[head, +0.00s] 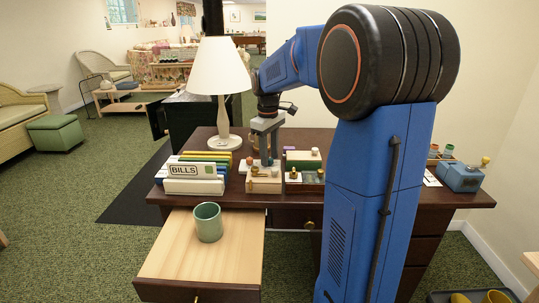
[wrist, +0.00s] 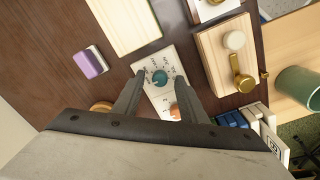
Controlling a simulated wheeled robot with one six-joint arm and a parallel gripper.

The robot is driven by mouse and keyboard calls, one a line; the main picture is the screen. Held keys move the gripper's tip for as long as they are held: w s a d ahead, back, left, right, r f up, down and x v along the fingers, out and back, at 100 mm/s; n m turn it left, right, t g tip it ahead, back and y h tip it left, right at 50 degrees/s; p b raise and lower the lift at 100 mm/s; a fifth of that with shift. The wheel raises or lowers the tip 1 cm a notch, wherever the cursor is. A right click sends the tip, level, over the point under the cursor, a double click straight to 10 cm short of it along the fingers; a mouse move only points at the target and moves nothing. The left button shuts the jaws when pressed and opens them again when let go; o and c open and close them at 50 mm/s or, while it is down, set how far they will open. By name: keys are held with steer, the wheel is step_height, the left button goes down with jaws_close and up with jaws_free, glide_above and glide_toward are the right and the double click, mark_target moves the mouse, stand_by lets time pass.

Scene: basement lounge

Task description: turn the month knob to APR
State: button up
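A pale plate (wrist: 151,64) on the desk carries a teal knob (wrist: 160,77) ringed by small dark marks. An orange knob (wrist: 175,110) sits lower on it, partly behind a finger. The marks are too small to read, so I cannot tell which month is set or be sure which knob is the month knob. My gripper (wrist: 161,76) is open, one finger on each side of the teal knob. Contact with the knob is not visible.
A wooden block with a brass lever (wrist: 243,82) stands right of the plate, a purple-topped block (wrist: 90,62) left. The desk (head: 222,204) also holds a lamp (head: 219,80) and BILLS box (head: 194,170). A green cup (head: 208,222) stands in the open drawer (head: 180,262).

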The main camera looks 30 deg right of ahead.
jaws_close()
steer(key=shift+m, duration=0.3)
steer(key=m, duration=0.3)
steer(key=shift+m, duration=2.5)
jaws_free()
